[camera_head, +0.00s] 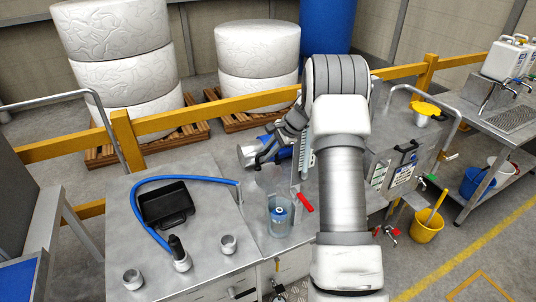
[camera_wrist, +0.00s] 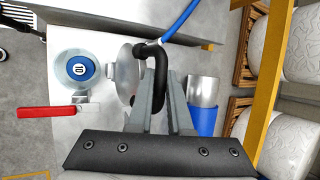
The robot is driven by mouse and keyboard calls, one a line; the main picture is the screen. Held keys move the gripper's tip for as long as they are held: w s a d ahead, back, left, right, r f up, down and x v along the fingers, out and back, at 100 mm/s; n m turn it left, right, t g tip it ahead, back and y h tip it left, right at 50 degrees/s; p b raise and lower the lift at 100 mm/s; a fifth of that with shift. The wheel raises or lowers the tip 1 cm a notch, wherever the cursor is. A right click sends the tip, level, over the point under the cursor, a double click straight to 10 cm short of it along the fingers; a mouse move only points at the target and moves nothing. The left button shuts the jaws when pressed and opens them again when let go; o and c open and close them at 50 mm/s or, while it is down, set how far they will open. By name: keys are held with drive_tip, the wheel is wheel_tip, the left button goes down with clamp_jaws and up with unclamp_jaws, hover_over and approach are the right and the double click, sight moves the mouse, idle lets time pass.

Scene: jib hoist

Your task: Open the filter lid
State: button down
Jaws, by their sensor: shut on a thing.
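The filter pot (camera_head: 281,226) is set in the metal bench, and its mouth is uncovered with a blue filter element (camera_head: 280,213) visible inside. The blue element also shows from above in the wrist view (camera_wrist: 79,68). The round metal filter lid (camera_wrist: 125,70) stands raised beside the pot mouth; in the head view it is a pale, tilted disc (camera_head: 271,178). My gripper (camera_wrist: 161,78) is shut on the lid's black curved handle (camera_wrist: 157,58). In the head view my gripper (camera_head: 266,160) is behind the pot, and the exact grip is hard to see there.
A red lever (camera_head: 304,202) is close to the pot's right side. A blue motor with a metal end (camera_head: 249,155) lies behind my gripper. A blue hose (camera_head: 139,213), a black tray (camera_head: 167,204) and metal fittings (camera_head: 229,244) occupy the left bench. A yellow rail (camera_head: 210,113) runs behind.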

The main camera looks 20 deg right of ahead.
idle(0.3)
drive_tip(key=c, duration=1)
unclamp_jaws()
drive_tip(key=shift+o, duration=0.8)
drive_tip(key=shift+f, duration=0.1)
drive_tip(key=shift+s, duration=0.1)
drive_tip(key=b+v, duration=0.1)
drive_tip(key=v, duration=1.6)
drive_tip(key=shift+r+b, duration=0.3)
drive_tip(key=shift+r, duration=0.2)
